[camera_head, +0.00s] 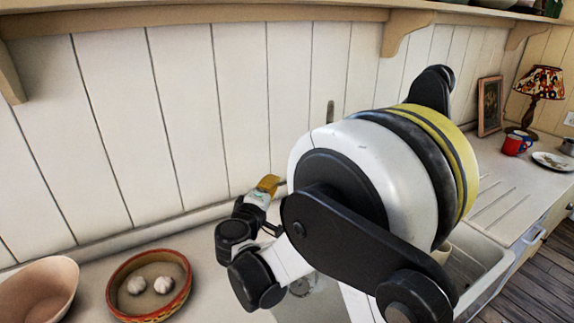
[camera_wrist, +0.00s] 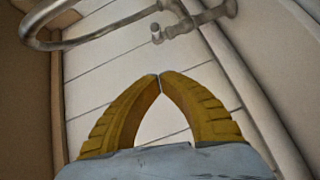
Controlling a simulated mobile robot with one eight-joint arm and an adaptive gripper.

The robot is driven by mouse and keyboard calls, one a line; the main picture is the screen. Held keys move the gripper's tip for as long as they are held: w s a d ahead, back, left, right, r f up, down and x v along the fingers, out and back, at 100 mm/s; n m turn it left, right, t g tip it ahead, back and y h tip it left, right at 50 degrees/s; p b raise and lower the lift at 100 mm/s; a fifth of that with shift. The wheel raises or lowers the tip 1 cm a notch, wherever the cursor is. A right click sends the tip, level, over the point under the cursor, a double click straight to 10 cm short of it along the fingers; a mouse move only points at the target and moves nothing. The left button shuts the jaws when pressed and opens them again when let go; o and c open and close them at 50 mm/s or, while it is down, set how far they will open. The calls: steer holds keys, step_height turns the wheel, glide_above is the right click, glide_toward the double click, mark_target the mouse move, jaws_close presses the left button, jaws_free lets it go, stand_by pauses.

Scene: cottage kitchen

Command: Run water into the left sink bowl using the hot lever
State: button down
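My gripper (camera_head: 268,184) is near the white plank wall, left of my large arm joint. In the wrist view, the yellow fingers of my gripper (camera_wrist: 159,76) meet at their tips, with nothing between them. A curved grey metal spout (camera_wrist: 100,32) crosses the upper left of that view. A metal tap fitting with a lever-like end (camera_wrist: 205,17) is at upper right, apart from the fingertips. I cannot tell hot from cold. In the head view, a pale sink (camera_head: 490,256) shows partly right of my arm; my arm hides much of the sink area and the tap.
A red-rimmed bowl (camera_head: 112,290) with two garlic bulbs and a pinkish bowl (camera_head: 66,282) stand at lower left. A wooden shelf (camera_head: 200,14) runs above. A grooved drainboard (camera_head: 497,200), red mug (camera_head: 513,147), plate (camera_head: 553,160) and lamp (camera_head: 540,82) are at right.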

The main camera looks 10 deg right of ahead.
steer(key=w+d+f+b, duration=0.1)
steer(key=w+d+b, duration=0.2)
steer(key=w+d, duration=0.4)
steer(key=shift+w+d+f+b, duration=0.15)
steer(key=shift+w+d+b, duration=0.2)
steer(key=shift+w, duration=0.25)
steer(key=shift+s+d, duration=0.3)
steer(key=shift+d, duration=0.25)
steer(key=shift+s+d, duration=0.3)
steer(key=shift+d, duration=0.25)
steer(key=shift+a, duration=0.1)
